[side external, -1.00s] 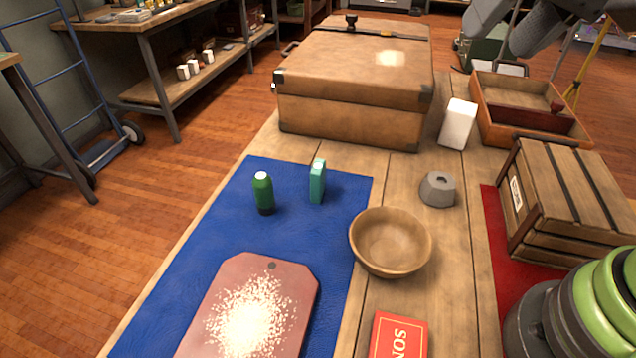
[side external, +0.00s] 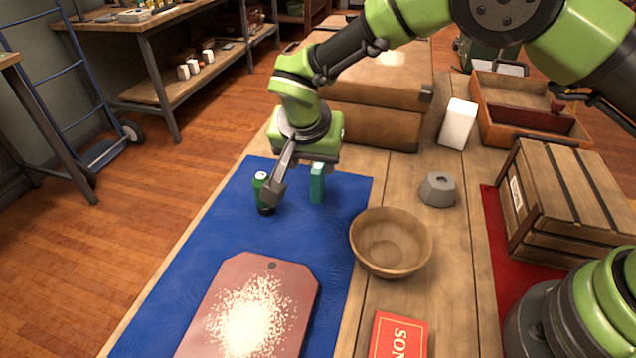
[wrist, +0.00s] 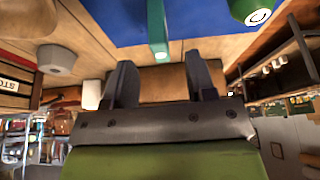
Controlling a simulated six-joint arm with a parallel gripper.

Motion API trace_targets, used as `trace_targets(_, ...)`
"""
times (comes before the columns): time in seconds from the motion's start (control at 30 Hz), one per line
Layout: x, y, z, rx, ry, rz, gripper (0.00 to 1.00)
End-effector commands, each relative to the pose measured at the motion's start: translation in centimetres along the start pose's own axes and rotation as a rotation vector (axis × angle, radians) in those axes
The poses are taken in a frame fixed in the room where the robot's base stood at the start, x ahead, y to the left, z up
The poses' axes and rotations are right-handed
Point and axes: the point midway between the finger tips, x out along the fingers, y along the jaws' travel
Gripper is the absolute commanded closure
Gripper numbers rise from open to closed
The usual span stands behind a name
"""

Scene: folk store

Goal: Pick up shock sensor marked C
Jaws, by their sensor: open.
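I cannot read a letter C on any item, so I cannot tell which one is the shock sensor. A small teal box (side external: 317,184) with a pale top stands on the blue mat (side external: 215,240). A dark green bottle (side external: 261,180) with a white top stands to its left, partly covered by my gripper (side external: 279,188). In the wrist view, the box (wrist: 157,30) appears beyond the gap between the fingers of my gripper (wrist: 160,82). The bottle's white top (wrist: 259,17) there carries a dark mark. My gripper is open and empty.
A wooden bowl (side external: 390,255), a grey hexagonal piece (side external: 438,189) and a red book (side external: 398,335) lie to the right. A cutting board (side external: 283,275) is in front. A large case (side external: 375,127) stands behind; a slatted crate (side external: 570,195) is at right.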

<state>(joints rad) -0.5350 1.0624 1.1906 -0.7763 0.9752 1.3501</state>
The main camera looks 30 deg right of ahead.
Motion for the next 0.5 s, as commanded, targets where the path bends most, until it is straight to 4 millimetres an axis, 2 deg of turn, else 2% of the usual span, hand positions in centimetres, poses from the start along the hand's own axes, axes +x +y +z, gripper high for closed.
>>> trace_targets(0.1, 1.7, 0.1, 0.0, 0.001, -0.001, 0.003, 0.49)
trace_targets(0.27, 2.9, 0.1, -0.1, 0.0, -0.001, 0.002, 0.49)
trace_targets(0.5, 6.5, 0.2, -0.6, 0.001, -0.002, 0.002, 0.49)
